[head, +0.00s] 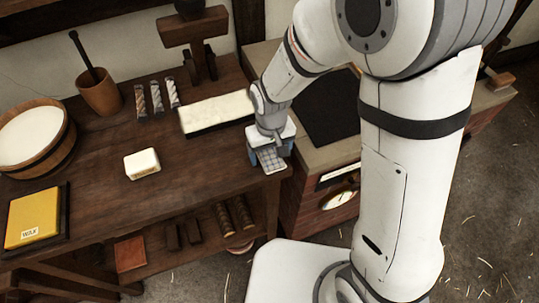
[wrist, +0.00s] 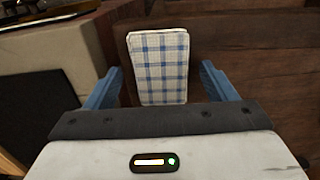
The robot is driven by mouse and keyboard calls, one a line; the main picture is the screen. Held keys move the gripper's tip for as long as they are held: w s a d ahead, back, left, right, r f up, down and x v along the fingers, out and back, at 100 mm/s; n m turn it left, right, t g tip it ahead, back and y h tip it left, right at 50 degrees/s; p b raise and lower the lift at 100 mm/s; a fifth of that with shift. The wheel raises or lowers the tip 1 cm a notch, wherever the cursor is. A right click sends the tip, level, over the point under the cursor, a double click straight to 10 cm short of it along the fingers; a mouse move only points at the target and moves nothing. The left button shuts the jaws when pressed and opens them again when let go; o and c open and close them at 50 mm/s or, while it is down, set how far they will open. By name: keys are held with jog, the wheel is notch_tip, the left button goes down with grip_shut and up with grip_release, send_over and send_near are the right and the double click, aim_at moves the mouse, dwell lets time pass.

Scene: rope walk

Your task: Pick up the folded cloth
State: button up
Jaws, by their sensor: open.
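The folded cloth (wrist: 160,62) is white with a blue check. In the wrist view it lies between the two blue fingers of my gripper (wrist: 162,85), with a gap on each side. In the head view the cloth (head: 270,159) shows at the right end of the wooden table, partly hidden by my gripper (head: 268,156). My gripper is open and points down over it. I cannot tell how far the fingertips are above the tabletop.
On the wooden table (head: 95,205) stand a white block (head: 142,164), a long pale-topped tray (head: 217,112), a yellow wax block (head: 35,217), a wooden tub (head: 62,150) and a mortar (head: 98,95). A brick hearth (head: 320,195) adjoins on the right. The table's front middle is clear.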

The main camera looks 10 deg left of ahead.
aim_at(270, 155)
jog(key=shift+c, duration=0.5)
jog(key=c, duration=1)
notch_tip(270, 155, up, 10)
jog(key=shift+c, duration=0.2)
jog(key=o, duration=0.5)
jog(key=c, duration=0.3)
jog(key=shift+s, duration=0.1)
jog(key=shift+c, duration=0.2)
